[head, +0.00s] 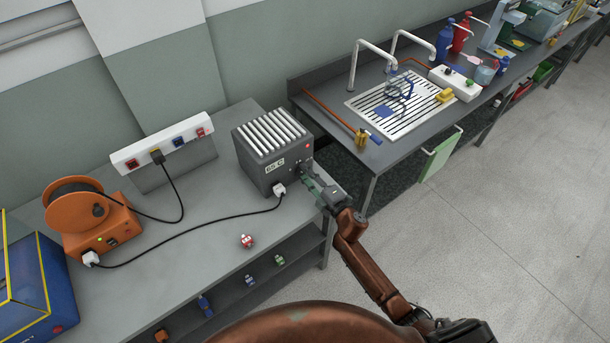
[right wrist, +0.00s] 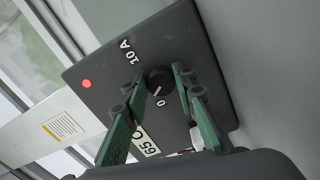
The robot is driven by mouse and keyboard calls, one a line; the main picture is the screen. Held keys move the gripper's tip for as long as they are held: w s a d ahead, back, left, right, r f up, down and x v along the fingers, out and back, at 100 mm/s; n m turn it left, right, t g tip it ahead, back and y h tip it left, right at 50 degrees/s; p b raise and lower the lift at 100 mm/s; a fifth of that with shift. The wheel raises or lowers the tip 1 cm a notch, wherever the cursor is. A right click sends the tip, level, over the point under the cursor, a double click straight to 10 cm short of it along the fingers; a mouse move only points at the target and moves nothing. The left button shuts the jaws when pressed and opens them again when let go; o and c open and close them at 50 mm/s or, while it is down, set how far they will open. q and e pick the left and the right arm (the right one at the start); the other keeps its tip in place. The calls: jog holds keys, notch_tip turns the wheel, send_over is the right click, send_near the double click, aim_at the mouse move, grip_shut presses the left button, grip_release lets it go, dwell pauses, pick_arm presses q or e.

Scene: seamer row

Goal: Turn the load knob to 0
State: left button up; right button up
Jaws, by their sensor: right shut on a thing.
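The grey load box (head: 270,150) stands at the right end of the left bench, with white ribs on top and a "65 C" label. Its black load knob (right wrist: 159,75) is on the face between the printed "10 A" and "0". A pale mark on the knob shows at its lower side, close to the "0"; I cannot tell if it lines up exactly. My right gripper (right wrist: 158,84) has its green fingers on both sides of the knob, shut on it. In the head view the right gripper (head: 309,178) reaches the box's right face, hiding the knob. My left gripper is out of view.
A white plug (head: 279,188) with a black cable sits in the box's front. An orange cable reel (head: 95,220) and a socket strip (head: 162,143) stand left. A small red-and-white item (head: 247,241) lies on the bench. The sink bench (head: 320,110) is close at right.

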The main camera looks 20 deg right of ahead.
jog(key=n+b, duration=0.2)
jog(key=n, duration=0.3)
jog(key=shift+n, duration=0.3)
dwell(0.4)
jog(key=o, duration=1.2)
jog(key=shift+c, duration=0.2)
jog(key=shift+r, duration=0.1)
jog(key=v, duration=1.2)
